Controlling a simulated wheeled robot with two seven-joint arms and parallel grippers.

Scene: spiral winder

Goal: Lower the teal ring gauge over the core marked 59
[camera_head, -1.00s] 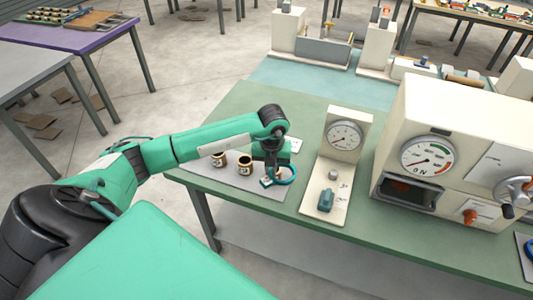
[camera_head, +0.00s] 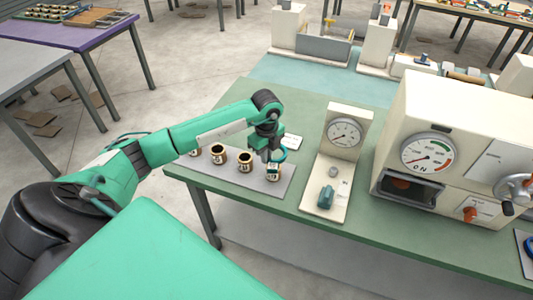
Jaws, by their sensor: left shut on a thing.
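My left gripper (camera_head: 268,153) is shut on the teal ring gauge (camera_head: 281,155), whose loop sticks out to the right of the fingers. Several short dark-and-tan cores stand upright in a row on a grey mat (camera_head: 229,181): one at the right end (camera_head: 273,172), one left of it (camera_head: 245,162), another further left (camera_head: 218,154) and one partly behind my arm (camera_head: 194,150). Their pale labels are too small to read for sure, so I cannot tell which is marked 59. The gripper and ring are just behind and above the right-end core. My right gripper is out of view.
A cream stand with a dial (camera_head: 344,131) and a teal block (camera_head: 325,196) is close to the right of the mat. A larger cream machine (camera_head: 448,125) stands beyond it. A white card (camera_head: 291,142) lies behind the ring.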

